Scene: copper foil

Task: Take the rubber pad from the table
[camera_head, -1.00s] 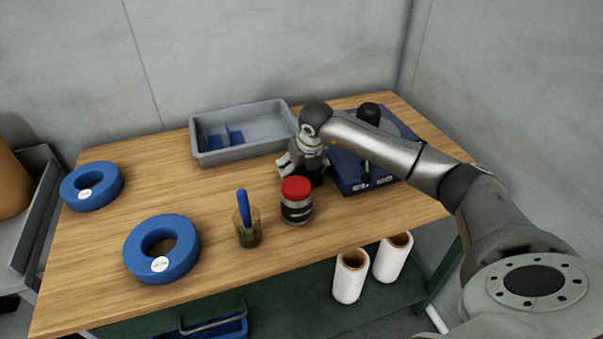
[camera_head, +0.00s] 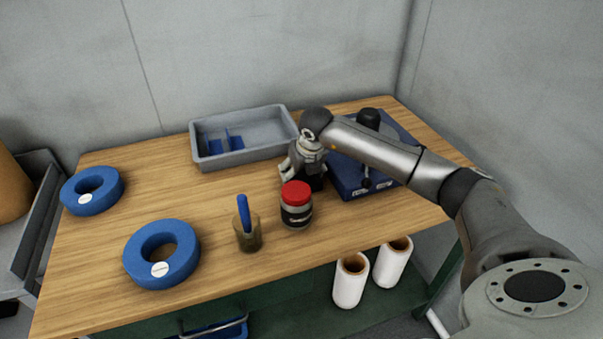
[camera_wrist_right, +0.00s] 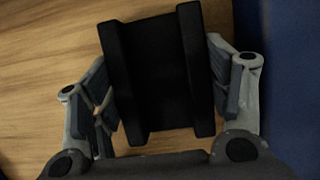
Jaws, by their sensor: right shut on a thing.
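The rubber pad, a black block with a raised ridge along each side, shows in the right wrist view (camera_wrist_right: 158,75). It lies between the two fingers of my right gripper (camera_wrist_right: 165,95), which is shut on it. In the head view my right gripper (camera_head: 303,178) is low at the table (camera_head: 205,210), behind the red-lidded jar. The pad is mostly hidden there by the gripper and jar. I cannot tell whether the pad touches the tabletop. My left gripper is not in view.
The red-lidded jar (camera_head: 297,207) stands just in front of my right gripper. A blue box with a black handle (camera_head: 350,180) is close on its right, a grey tray (camera_head: 245,155) behind left. A brush pot (camera_head: 247,235) and blue rings (camera_head: 160,254) stand left.

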